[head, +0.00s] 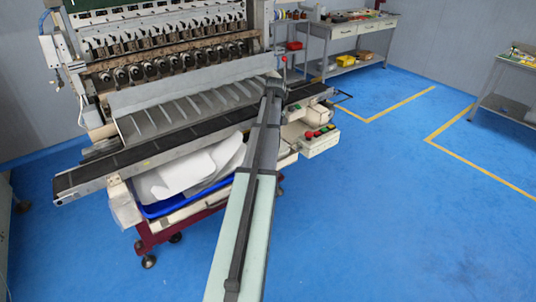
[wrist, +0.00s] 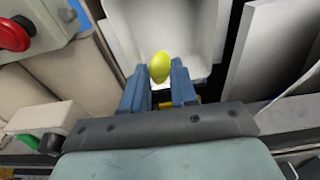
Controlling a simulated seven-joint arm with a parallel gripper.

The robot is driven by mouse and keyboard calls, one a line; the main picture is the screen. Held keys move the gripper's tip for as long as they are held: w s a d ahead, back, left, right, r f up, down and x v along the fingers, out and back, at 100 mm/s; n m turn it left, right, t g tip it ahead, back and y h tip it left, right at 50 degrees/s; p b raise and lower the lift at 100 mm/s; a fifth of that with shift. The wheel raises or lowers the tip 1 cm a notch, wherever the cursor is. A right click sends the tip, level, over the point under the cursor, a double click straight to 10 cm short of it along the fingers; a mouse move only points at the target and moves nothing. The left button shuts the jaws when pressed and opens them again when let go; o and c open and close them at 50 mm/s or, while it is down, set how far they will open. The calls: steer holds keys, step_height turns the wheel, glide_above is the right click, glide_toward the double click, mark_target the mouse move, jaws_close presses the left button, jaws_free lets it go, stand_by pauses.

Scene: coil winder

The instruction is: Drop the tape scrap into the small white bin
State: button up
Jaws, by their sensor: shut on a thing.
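My gripper (wrist: 160,84) shows in the wrist view with two blue fingers shut on a small rounded yellow-green piece, the tape scrap (wrist: 160,66). The scrap sticks out past the fingertips. Beyond it is a white, walled surface (wrist: 150,22); I cannot tell whether this is the small white bin or a bay of the machine's chute. In the head view my arm reaches up to the right end of the sloped chute (head: 190,112). The fingers and the scrap cannot be made out there.
A dark conveyor belt (head: 110,172) runs below the chute. A blue tray (head: 160,209) with white sheets sits under it. A control box with a red button (wrist: 14,34) is close at the left of the wrist view. White panels (wrist: 270,50) stand at its right.

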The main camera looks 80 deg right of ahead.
steer(key=shift+f, duration=1.15)
steer(key=o, duration=0.9)
steer(key=shift+r, duration=0.1)
step_height(320, 180, up, 14)
steer(key=s+a, duration=0.1)
steer(key=shift+s+a+f, duration=0.2)
steer(key=shift+s+f, duration=0.05)
